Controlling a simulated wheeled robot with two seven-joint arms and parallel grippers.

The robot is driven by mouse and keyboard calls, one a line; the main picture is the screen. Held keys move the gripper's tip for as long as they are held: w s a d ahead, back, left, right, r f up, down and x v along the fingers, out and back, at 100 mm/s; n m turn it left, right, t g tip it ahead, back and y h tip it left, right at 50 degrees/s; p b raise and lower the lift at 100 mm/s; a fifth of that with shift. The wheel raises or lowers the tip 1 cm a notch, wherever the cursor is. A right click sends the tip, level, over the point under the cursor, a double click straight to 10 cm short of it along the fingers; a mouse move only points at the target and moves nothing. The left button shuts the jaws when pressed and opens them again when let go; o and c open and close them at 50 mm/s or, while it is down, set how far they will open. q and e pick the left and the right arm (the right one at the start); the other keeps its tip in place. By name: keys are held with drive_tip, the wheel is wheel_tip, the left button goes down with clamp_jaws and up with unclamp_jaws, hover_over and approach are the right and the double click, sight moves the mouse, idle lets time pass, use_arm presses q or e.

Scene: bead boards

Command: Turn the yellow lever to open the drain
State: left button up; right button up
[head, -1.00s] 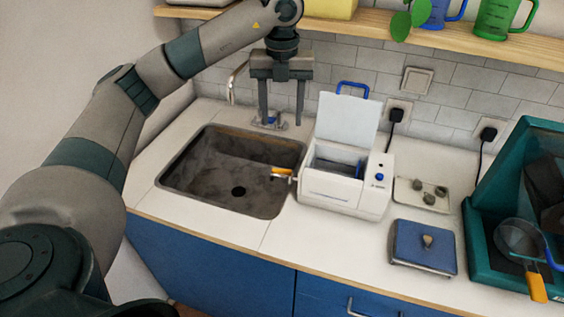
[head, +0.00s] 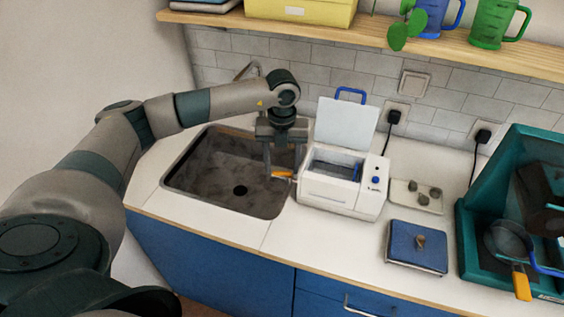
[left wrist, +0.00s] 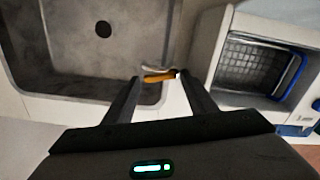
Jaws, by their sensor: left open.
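The yellow lever (head: 282,174) sticks out from the left side of a white box-shaped machine (head: 328,190), over the right edge of the sink (head: 190,190). In the left wrist view the lever (left wrist: 158,77) appears between the fingertips, lying crosswise, near the sink's edge. My left gripper (head: 282,170) is open and points down at the lever; in the left wrist view its two fingers (left wrist: 158,85) stand apart with the lever in the gap. I cannot tell whether either finger touches it. The machine's white lid stands open. My right gripper is not in view.
A blue-topped scale (head: 417,246) and a tray with several stones (head: 415,196) lie right of the machine. A teal bin (head: 472,268) with a strainer stands at far right. A shelf (head: 380,38) runs above. The front counter strip is clear.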

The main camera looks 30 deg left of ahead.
use_arm(q)
drive_tip(key=shift+f, duration=0.4)
drive_tip(key=c, duration=0.8)
drive_tip(key=m+b, duration=0.1)
drive_tip(key=b, duration=0.2)
drive_tip(key=shift+w+f+m+b, duration=0.2)
drive_tip(key=shift+f+m+b, duration=0.1)
drive_tip(key=shift+m+b, duration=0.1)
drive_tip(key=shift+w+r+m+b, duration=0.1)
drive_tip(key=shift+r+m+b, duration=0.15)
drive_tip(key=shift+m+b, duration=0.45)
drive_tip(key=shift+a, duration=0.1)
drive_tip(key=shift+r, duration=0.1)
drive_tip(key=o, duration=0.8)
